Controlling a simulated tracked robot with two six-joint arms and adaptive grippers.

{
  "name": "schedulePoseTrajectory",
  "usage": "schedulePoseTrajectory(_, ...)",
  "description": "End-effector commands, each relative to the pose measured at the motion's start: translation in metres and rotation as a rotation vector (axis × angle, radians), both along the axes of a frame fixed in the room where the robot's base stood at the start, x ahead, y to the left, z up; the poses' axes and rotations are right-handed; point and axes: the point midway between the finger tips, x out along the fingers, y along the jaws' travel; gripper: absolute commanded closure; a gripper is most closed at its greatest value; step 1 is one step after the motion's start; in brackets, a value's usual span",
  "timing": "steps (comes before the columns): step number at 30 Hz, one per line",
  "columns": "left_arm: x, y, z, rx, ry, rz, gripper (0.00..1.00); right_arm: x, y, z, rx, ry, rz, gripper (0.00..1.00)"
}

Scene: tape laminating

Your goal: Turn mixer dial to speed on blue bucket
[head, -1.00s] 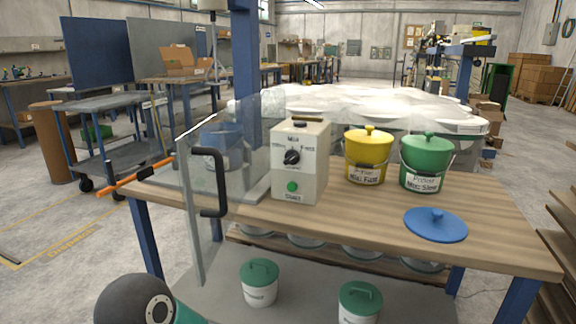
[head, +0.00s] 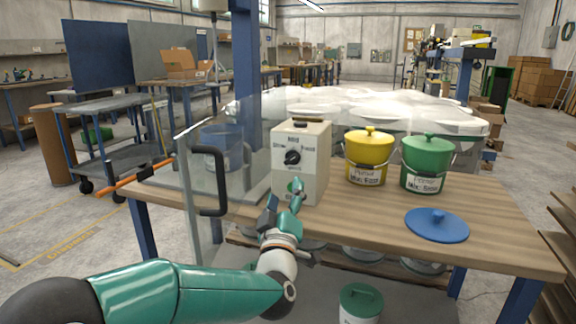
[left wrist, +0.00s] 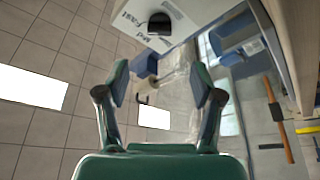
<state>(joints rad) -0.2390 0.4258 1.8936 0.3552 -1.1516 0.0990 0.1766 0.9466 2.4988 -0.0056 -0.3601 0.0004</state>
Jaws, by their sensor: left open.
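The mixer control box (head: 315,165) stands on the wooden table, with a black dial (head: 292,157) on its front face. The dial also shows in the left wrist view (left wrist: 160,23), beside the printed words "Mid" and "Fast"; I cannot tell its exact pointing. The blue bucket (head: 222,142) is behind the clear door panel, and its label is not readable. My left gripper (head: 283,197) is in front of the box's lower face, below the dial and apart from it. In the left wrist view its fingers (left wrist: 160,70) are spread and empty. My right gripper is out of view.
The clear door (head: 193,215) with a black handle (head: 217,185) stands left of my left gripper. A yellow bucket (head: 368,160) and a green bucket (head: 425,165) stand right of the box. A blue lid (head: 436,227) lies on the table (head: 365,215); an orange bar (head: 130,178) projects at left.

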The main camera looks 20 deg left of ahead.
Motion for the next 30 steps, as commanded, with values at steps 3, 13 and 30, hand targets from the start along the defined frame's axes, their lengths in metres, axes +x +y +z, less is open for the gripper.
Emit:
schedulePoseTrajectory(3, 0.023, 0.006, 0.007, 0.001, -0.001, 0.002, 0.33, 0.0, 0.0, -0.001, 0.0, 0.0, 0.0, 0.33)
schedulePoseTrajectory(13, 0.077, 0.018, 0.023, 0.002, 0.002, 0.001, 0.33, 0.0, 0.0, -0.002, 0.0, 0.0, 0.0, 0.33)
schedulePoseTrajectory(30, 0.102, 0.024, 0.031, 0.002, 0.003, 0.0, 0.33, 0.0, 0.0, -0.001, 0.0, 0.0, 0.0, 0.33)
